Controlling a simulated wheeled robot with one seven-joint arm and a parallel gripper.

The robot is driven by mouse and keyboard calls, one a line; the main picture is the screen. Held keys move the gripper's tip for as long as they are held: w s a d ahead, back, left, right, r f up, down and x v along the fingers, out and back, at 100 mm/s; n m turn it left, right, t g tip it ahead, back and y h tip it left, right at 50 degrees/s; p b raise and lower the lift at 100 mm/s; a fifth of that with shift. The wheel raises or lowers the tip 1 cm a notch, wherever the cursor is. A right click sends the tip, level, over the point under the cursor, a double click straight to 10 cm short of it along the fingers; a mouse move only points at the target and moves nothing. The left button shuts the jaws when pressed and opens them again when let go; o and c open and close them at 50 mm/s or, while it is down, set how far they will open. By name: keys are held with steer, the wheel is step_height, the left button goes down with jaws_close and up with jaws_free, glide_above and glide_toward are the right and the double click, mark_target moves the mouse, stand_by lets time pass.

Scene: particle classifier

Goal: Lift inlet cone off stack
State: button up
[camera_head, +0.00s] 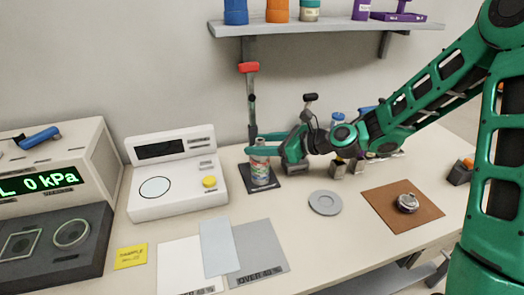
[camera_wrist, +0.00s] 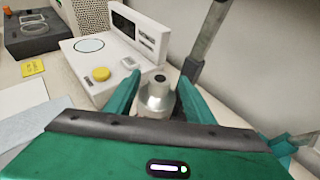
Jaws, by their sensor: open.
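The stack (camera_head: 260,174) stands upright on a dark base plate, beside a post with a red-topped handle. Its top piece, a silvery inlet cone (camera_wrist: 156,98) with a dark hole on top, shows in the wrist view between my fingers. My gripper (camera_head: 256,144) reaches in from the right at the height of the stack's top. In the wrist view my gripper (camera_wrist: 157,88) is open, one green finger on each side of the cone. I cannot tell whether either finger touches it. The lower stack is hidden in the wrist view.
A white balance (camera_head: 175,178) with a yellow knob stands left of the stack. A grey disc (camera_head: 325,203) and a brown mat (camera_head: 385,217) with a round metal part (camera_head: 407,203) lie to the right. A shelf (camera_head: 320,27) hangs above. Papers (camera_head: 255,252) lie in front.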

jaws_close()
steer(key=shift+f, duration=0.1)
stand_by(0.3)
